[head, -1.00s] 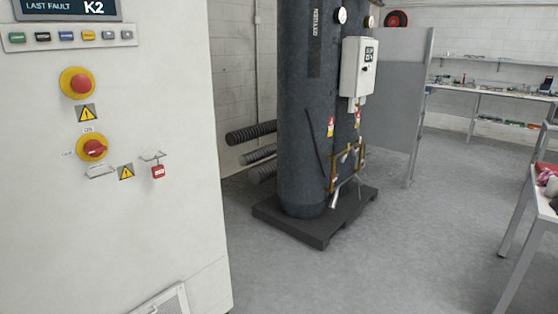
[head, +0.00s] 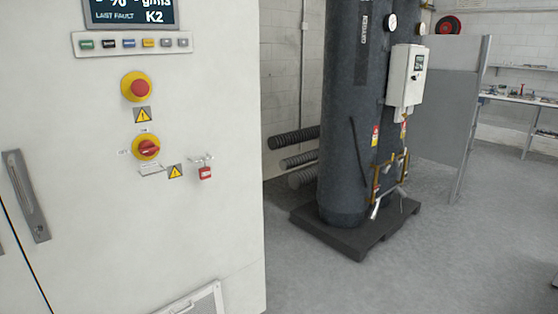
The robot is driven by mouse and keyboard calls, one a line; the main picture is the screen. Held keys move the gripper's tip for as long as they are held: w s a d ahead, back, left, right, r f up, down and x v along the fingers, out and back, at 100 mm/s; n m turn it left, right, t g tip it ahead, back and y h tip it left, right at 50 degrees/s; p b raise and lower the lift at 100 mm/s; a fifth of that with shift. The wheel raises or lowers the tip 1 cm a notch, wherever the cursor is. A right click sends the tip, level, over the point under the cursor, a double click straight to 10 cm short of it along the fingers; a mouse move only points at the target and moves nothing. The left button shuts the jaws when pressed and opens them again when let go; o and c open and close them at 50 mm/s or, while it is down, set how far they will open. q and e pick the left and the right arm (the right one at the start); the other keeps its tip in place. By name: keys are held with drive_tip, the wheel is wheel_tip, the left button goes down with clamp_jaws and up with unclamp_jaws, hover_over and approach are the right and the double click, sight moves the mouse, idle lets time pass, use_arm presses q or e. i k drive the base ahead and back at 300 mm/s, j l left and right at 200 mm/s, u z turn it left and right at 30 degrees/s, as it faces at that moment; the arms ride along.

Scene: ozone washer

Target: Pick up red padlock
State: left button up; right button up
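The red padlock (head: 205,173) hangs from a small metal hook or rack (head: 201,159) on the white cabinet's front, near its right edge. It is right of a yellow warning triangle (head: 175,171) and below right of a red-and-yellow rotary switch (head: 146,148). Nothing covers the padlock. Neither of my grippers shows in the head view.
The white cabinet (head: 110,230) fills the left side, with a handle (head: 27,196) at far left and a vent panel (head: 205,302) low down. Dark tanks (head: 345,120) stand on a black pallet (head: 365,236) to the right. The grey floor (head: 460,260) at right is clear.

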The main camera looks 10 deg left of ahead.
sight(204, 173)
drive_tip(key=i+l+u, duration=0.15)
drive_tip(key=u, duration=0.3)
drive_tip(key=i+l+u, duration=0.2)
drive_tip(key=u, duration=0.25)
drive_tip(key=i+l+u, duration=0.2)
drive_tip(key=u, duration=0.25)
drive_tip(key=l, duration=0.1)
